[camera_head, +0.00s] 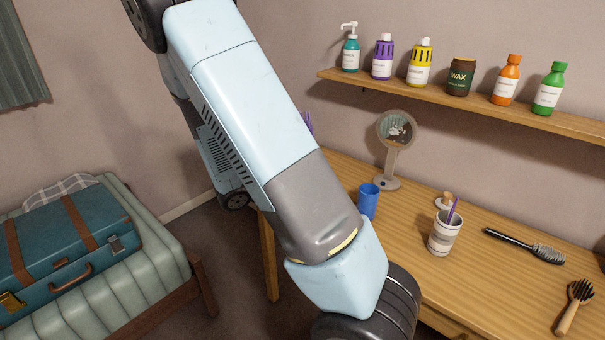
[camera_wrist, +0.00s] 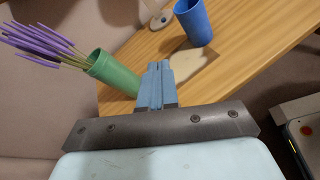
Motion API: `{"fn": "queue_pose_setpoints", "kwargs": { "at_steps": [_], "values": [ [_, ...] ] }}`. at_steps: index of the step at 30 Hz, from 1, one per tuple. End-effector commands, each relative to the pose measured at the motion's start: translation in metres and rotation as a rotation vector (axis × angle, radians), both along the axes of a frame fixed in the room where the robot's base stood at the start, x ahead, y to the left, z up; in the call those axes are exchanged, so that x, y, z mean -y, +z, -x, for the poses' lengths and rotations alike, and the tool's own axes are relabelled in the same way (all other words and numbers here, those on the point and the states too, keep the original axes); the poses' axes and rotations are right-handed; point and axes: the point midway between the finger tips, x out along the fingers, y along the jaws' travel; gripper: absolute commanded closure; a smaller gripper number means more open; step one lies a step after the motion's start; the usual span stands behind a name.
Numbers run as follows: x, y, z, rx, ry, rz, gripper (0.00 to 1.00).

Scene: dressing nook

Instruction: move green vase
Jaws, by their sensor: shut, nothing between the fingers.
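The green vase (camera_wrist: 114,72) stands on the wooden table, left of my gripper in the wrist view, with several purple-tipped stems (camera_wrist: 48,42) in it. In the head view my arm hides the vase; only a bit of purple (camera_head: 308,123) shows beside the arm. My gripper (camera_wrist: 157,67) is shut and empty, its fingers just right of the vase in the picture. I cannot tell whether they touch it. In the head view my gripper is out of sight.
A blue cup (camera_head: 368,201) stands near the mirror (camera_head: 396,135), and also shows in the wrist view (camera_wrist: 193,22). A cup with a purple item (camera_head: 445,234) and brushes (camera_head: 527,245) lie further right. A shelf (camera_head: 480,108) of bottles hangs above. A suitcase (camera_head: 75,245) lies at left.

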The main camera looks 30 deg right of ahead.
Motion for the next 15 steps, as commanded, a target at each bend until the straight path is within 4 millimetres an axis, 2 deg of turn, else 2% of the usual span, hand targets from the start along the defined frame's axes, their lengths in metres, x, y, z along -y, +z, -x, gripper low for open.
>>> {"fn": "queue_pose_setpoints", "kwargs": {
  "at_steps": [9, 15],
  "values": [
    [-0.014, -0.043, -0.044, -0.194, 0.285, 0.269, 1.0],
    [-0.024, -0.062, -0.062, -0.272, 0.414, 0.378, 1.0]
  ]
}}
